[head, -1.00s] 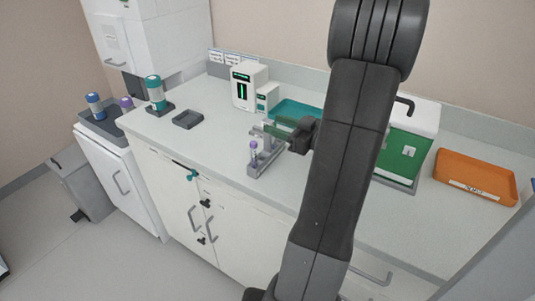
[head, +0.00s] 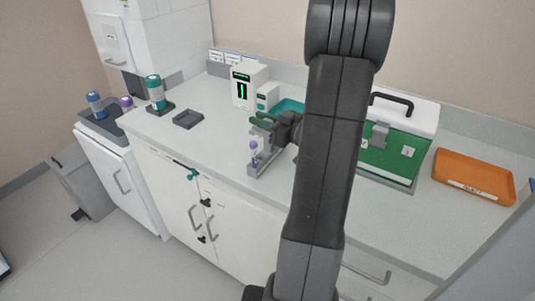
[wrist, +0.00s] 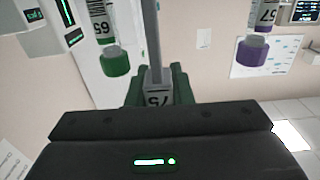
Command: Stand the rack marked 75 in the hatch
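The grey rack (head: 262,167) stands upright on the counter and carries a purple-capped tube (head: 253,150). In the wrist view its grey block, marked 75 (wrist: 158,100), sits between my gripper's green fingers. My gripper (head: 262,120) is at the top of the rack, and its fingers look shut on that block with no clear gap. The wrist view also shows a green-capped tube (wrist: 115,62) to the left and the purple-capped tube (wrist: 252,52) to the right, caps downward in this picture. A white wall unit (head: 125,40) stands at the far left; I cannot tell whether it is the hatch.
A teal tray (head: 290,105) lies behind my arm. A green-and-white box (head: 398,140) and an orange tray (head: 470,178) are at right.

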